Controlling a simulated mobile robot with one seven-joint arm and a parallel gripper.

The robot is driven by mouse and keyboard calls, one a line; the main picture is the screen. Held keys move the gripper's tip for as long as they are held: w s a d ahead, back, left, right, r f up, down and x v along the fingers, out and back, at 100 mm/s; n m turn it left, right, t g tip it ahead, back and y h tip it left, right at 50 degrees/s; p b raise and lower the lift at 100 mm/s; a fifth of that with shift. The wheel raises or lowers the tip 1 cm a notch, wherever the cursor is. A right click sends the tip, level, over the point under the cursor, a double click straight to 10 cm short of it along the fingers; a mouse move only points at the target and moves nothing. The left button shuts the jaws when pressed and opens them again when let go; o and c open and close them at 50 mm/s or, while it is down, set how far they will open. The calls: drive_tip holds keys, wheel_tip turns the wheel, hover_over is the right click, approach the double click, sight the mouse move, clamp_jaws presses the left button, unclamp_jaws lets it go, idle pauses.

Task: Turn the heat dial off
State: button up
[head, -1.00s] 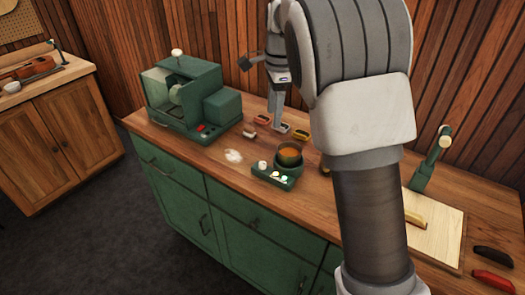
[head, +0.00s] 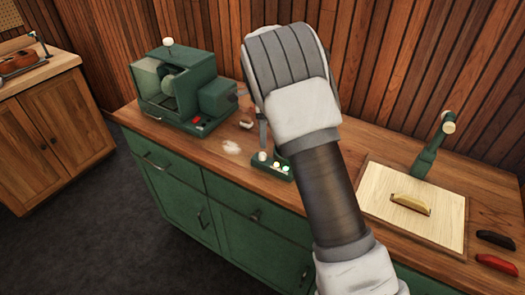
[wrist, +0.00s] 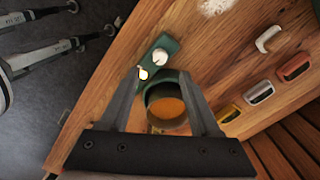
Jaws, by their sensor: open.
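The heat dial is a white round knob (head: 262,156) at the left end of a small green heater box (head: 271,168). It also shows in the wrist view (wrist: 160,58), just beyond my fingertips. Small lit lamps (head: 280,166) glow on the box beside it. A pot with orange contents (wrist: 166,108) sits on the box, between my fingers in the wrist view; my arm hides it in the head view. My gripper (wrist: 161,75) is open and empty above the heater, apart from the dial. In the head view my arm hides most of it.
A green machine (head: 185,88) stands to the left on the wooden bench. Several small coloured pieces (wrist: 262,92) lie right of the pot in the wrist view. A pale board (head: 368,204) with a yellow-handled tool lies to the right. A white powdery patch (head: 231,147) is near the dial.

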sight(262, 154)
wheel_tip(262, 154, down, 7)
drive_tip(key=shift+f, duration=0.2)
clamp_jaws()
idle(0.4)
